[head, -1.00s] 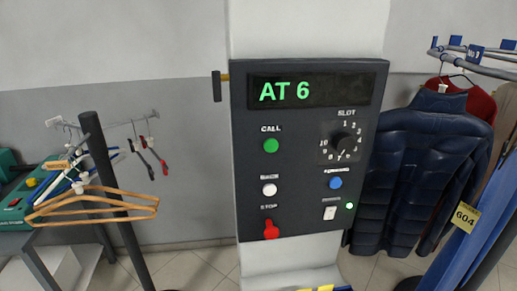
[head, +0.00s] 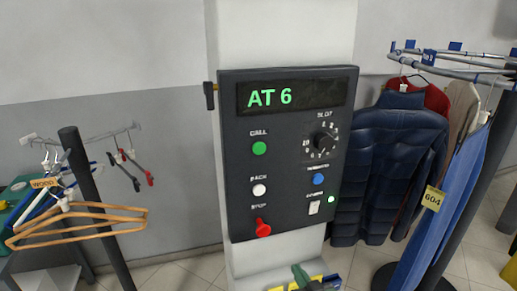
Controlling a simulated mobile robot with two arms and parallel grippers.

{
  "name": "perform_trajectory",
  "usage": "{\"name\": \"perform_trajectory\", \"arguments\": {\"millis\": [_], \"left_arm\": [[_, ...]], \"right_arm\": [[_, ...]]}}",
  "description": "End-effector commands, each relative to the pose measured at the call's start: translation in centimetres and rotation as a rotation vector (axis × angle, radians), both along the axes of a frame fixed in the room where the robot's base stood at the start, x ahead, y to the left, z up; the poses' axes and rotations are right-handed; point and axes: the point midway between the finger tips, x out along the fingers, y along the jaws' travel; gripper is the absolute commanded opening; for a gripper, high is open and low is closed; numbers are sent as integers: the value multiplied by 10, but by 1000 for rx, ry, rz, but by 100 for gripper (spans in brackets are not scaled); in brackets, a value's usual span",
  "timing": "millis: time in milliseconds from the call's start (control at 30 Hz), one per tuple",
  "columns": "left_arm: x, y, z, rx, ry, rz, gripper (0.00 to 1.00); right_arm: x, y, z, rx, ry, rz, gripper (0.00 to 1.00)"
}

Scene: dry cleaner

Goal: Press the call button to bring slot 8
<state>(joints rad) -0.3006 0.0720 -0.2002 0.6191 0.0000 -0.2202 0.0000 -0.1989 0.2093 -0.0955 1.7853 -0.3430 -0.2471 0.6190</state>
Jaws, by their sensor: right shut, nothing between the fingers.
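The dark control panel (head: 285,200) is on a pale column in the middle of the head view. Its display (head: 292,95) reads "AT 6" in green. The green CALL button (head: 259,148) is at the left, above a white BACK button (head: 259,190) and a red STOP knob (head: 263,228). The black SLOT dial (head: 323,140) is at the upper right of the panel; its pointer is too small to read. My right gripper (head: 301,274) shows at the bottom edge, shut and empty, below the panel and apart from the buttons. My left gripper is out of view.
A blue button (head: 318,179), a pale switch (head: 314,208) and a lit green lamp (head: 331,199) are also on the panel. Wooden hangers (head: 75,225) hang at left. A navy padded jacket (head: 385,165) hangs at right. Yellow-and-black striping shows below the panel.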

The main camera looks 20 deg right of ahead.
Motion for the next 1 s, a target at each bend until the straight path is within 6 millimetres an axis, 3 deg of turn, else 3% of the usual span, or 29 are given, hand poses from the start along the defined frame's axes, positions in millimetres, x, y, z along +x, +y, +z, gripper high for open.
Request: {"name": "perform_trajectory", "arguments": {"millis": [33, 300, 500, 600, 800, 1000], "left_arm": [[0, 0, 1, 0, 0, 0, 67], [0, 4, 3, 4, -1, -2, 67], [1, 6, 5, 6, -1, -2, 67], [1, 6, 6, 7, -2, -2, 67], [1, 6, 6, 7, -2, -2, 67], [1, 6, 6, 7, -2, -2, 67]], "right_arm": [[7, 1, 26, 10, -60, 9, 0], [25, 15, 159, 83, -388, 111, 0], [16, 37, 253, 128, -625, 263, 0], [6, 49, 289, 143, -716, 348, 0], [-13, 67, 331, 152, -820, 477, 0], [-19, 72, 341, 155, -844, 515, 0]]}}
